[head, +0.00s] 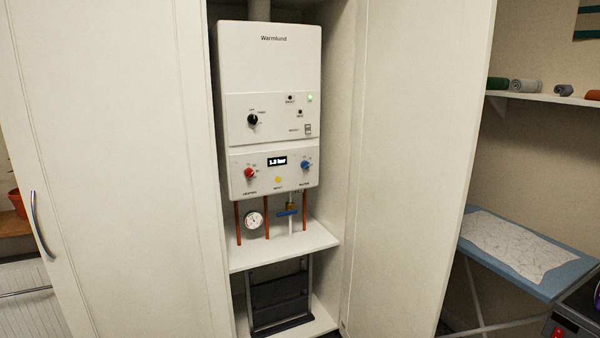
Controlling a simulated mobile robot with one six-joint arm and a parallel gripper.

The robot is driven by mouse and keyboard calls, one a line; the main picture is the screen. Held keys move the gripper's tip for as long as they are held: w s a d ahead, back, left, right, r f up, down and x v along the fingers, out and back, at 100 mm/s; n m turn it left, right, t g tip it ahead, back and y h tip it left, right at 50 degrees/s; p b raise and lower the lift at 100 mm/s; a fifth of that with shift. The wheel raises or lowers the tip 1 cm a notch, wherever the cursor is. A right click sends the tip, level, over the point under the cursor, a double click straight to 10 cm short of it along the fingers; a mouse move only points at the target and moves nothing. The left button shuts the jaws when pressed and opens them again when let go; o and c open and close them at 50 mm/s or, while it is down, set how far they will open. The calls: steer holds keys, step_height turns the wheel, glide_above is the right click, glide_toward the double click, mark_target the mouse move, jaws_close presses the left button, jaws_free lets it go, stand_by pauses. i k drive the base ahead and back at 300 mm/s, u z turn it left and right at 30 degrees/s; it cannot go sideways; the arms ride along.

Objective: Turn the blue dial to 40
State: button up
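The blue dial (305,165) is on the right of the lower panel of a white Warmlund boiler (272,60). Its scale marks are too small to read, so I cannot tell its setting. A red dial (249,173) is on the left of the same panel. A small display (277,162) between them reads about 1.0 bar, and a yellow button (278,180) sits below it. A black knob (253,119) is on the panel above. My gripper is not in view.
The boiler hangs in a narrow cupboard with tall white panels (415,140) on both sides. Below are copper pipes (267,217), a round gauge (253,220), a blue valve handle (287,212) and a shelf (285,247). An ironing board (482,225) stands at the right.

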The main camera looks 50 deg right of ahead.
mark_target(305, 164)
steer(key=u, duration=1.75)
steer(key=k, duration=0.1)
steer(key=z, duration=3.1)
steer(key=k, duration=0.95)
steer(key=u, duration=0.15)
steer(key=i, duration=0.65)
